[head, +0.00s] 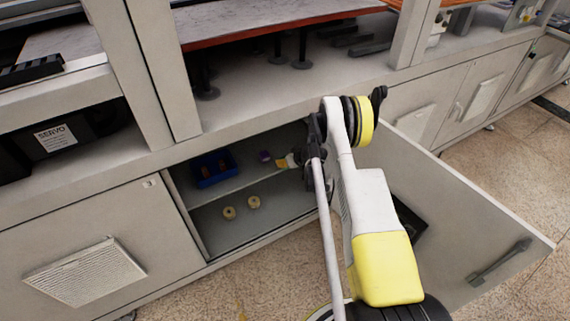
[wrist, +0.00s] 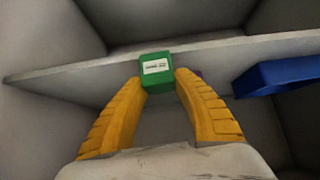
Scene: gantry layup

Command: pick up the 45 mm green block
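The green block (wrist: 157,72), with a white label on its face, sits between the two orange fingers of my gripper (wrist: 163,80) in the wrist view. One fingertip lies against each side of it, so my gripper looks shut on it. The block's top sticks out past the fingertips. In the head view, my gripper (head: 283,163) is inside the open cabinet, at the right of the shelf. I cannot make out the green block there.
A blue bin (head: 206,179) stands on the cabinet shelf (head: 238,183), left of a small purple thing (head: 264,155). The bin also shows in the wrist view (wrist: 285,74). Two pale round things (head: 254,202) sit lower. The open door (head: 470,225) flanks my arm at right.

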